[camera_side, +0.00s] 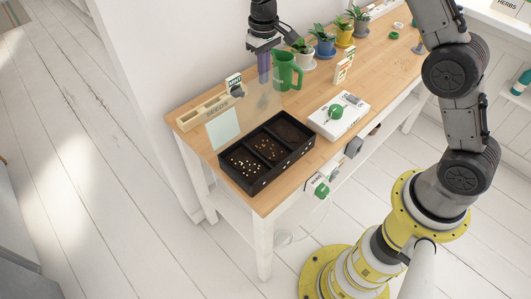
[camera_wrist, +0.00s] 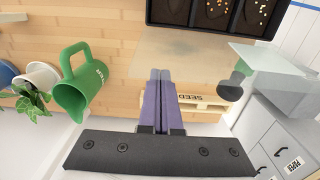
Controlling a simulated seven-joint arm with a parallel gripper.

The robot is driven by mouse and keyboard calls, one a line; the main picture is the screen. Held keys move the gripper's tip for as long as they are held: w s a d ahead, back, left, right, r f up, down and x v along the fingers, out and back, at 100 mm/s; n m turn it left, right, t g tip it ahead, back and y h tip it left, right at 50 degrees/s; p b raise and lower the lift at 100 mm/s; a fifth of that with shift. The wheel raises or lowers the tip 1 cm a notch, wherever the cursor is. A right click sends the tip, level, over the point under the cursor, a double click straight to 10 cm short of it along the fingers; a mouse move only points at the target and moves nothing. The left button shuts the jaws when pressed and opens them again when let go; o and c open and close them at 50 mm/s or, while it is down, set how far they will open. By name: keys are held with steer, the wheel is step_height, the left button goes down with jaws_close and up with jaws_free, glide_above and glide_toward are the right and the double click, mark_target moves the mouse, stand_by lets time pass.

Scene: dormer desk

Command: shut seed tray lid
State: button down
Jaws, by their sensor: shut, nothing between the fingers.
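The black seed tray (camera_side: 262,180) sits near the table's front left corner, its compartments holding dark soil and pale seeds. It also shows at the top of the wrist view (camera_wrist: 205,28). Its clear lid (camera_side: 262,108) stands raised along the tray's back side, open; its faint edges are hard to trace. In the wrist view the lid (camera_wrist: 200,58) is a hazy pane. My gripper (camera_side: 264,82) is shut and empty, pointing down at the lid's upper part on the wall side. In the wrist view its purple fingertips (camera_wrist: 160,76) look hazy, seemingly seen through the pane; contact is unclear.
A green jug (camera_side: 286,70) stands close right of my gripper, with potted plants (camera_side: 324,45) beyond. A wooden seed box (camera_side: 203,110) lies behind the tray by the wall. A pale panel (camera_side: 222,128) stands at the tray's back left. A white box (camera_side: 338,114) lies right of the tray.

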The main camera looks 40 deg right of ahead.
steer(key=shift+s, duration=2.15)
steer(key=shift+w+r, duration=0.3)
steer(key=shift+r, duration=0.8)
steer(key=shift+w+r, duration=0.3)
steer(key=shift+r, duration=0.85)
steer(key=shift+w+r, duration=0.3)
steer(key=shift+r, duration=0.8)
steer(key=shift+w+r, duration=0.1)
steer(key=shift+r, duration=0.6)
